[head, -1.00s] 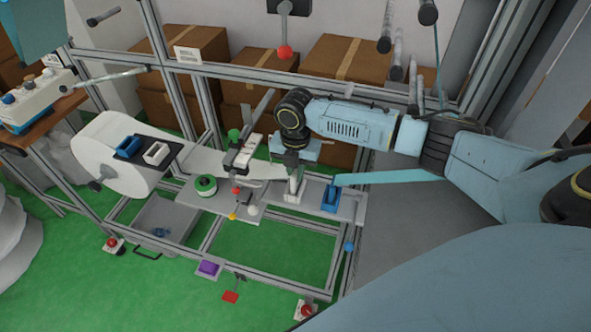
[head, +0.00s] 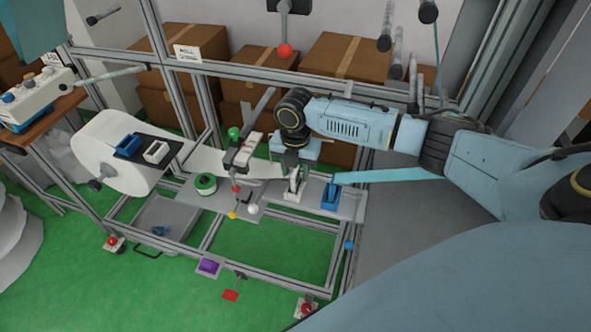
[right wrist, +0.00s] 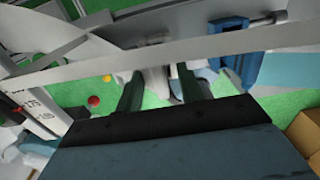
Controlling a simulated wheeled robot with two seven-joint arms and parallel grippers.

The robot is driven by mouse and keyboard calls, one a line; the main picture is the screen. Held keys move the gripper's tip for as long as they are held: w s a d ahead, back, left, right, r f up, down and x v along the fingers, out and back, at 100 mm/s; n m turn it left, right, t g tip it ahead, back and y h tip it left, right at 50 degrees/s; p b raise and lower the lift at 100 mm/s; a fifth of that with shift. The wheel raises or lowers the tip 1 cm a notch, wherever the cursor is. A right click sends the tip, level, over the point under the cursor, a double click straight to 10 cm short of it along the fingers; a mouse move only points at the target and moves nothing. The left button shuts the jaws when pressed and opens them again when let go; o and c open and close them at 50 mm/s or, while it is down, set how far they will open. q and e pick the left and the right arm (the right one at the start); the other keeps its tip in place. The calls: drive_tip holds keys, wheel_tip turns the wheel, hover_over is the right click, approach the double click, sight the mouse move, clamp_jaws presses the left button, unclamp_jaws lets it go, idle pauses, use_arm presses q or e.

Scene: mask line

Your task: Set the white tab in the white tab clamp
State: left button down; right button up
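The white tab clamp (head: 293,187) stands on the grey plate, left of a blue clamp (head: 331,195). A white web (head: 215,163) runs from the roll toward the white clamp. Its end, which looks like the white tab, is hard to make out below my gripper. My right gripper (head: 291,168) is directly above the white clamp, pointing down. In the right wrist view its two dark fingers (right wrist: 160,88) are apart, with white parts of the clamp (right wrist: 154,78) showing between and beyond them. Whether they touch anything is unclear. My left gripper is not in view.
A pale strip (right wrist: 150,66) crosses close to the right wrist camera. The large white roll (head: 112,155) is at left. A green spool (head: 205,184), red and yellow knobs and a bracket (head: 243,150) stand left of the clamp. Frame rails and boxes (head: 340,62) are behind.

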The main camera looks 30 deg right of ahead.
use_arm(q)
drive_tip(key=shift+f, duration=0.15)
use_arm(e)
wheel_tip(320, 180, up, 13)
